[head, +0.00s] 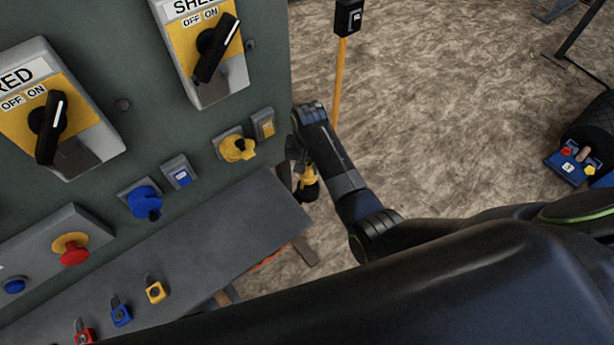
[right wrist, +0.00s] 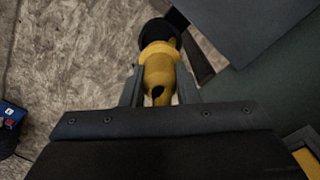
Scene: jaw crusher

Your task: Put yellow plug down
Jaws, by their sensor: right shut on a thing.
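The yellow plug (right wrist: 158,75) with a black end is between the fingers of my right gripper (right wrist: 160,88), which is shut on it. In the head view the plug (head: 308,184) hangs just off the right end of the grey shelf (head: 235,215), over the floor side. My right gripper (head: 302,170) there is partly hidden by its own wrist. A yellow socket (head: 237,147) is on the panel to the left of the gripper. My left gripper is not in view.
The green panel carries two rotary switches (head: 216,48), a blue plug (head: 145,202) and a red button (head: 71,250). Red, blue and yellow padlocks (head: 155,291) lie on the shelf. A yellow post (head: 339,85) stands beyond my arm. Open floor (head: 440,110) lies right.

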